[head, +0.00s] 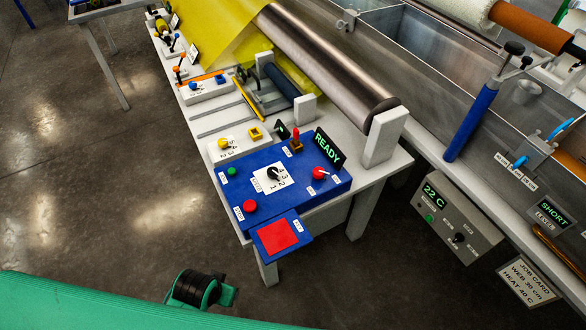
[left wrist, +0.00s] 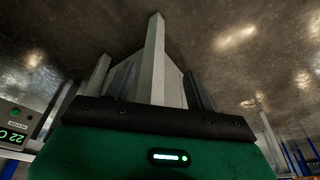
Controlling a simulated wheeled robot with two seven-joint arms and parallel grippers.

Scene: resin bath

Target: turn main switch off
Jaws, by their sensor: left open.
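The blue control box (head: 234,197) stands at the near end of the white bench. It carries a red knob with a white pointer (head: 320,173), a black selector dial (head: 273,174), a green button (head: 232,171) and a red button (head: 250,206). Their small labels are too small to read, so I cannot tell which control is the main switch. A screen (head: 328,148) there reads READY. My left gripper (left wrist: 158,88) is open in the left wrist view, with a pale post beyond it. Green and black parts of my arm show low in the head view. My right gripper is not visible.
A red pad (head: 277,236) juts from the box's front. A roller (head: 330,62) with yellow web runs along the bench. A grey heater box (head: 443,222) reading 22 C hangs on the metal bath at the right. The floor (head: 90,190) at left is clear.

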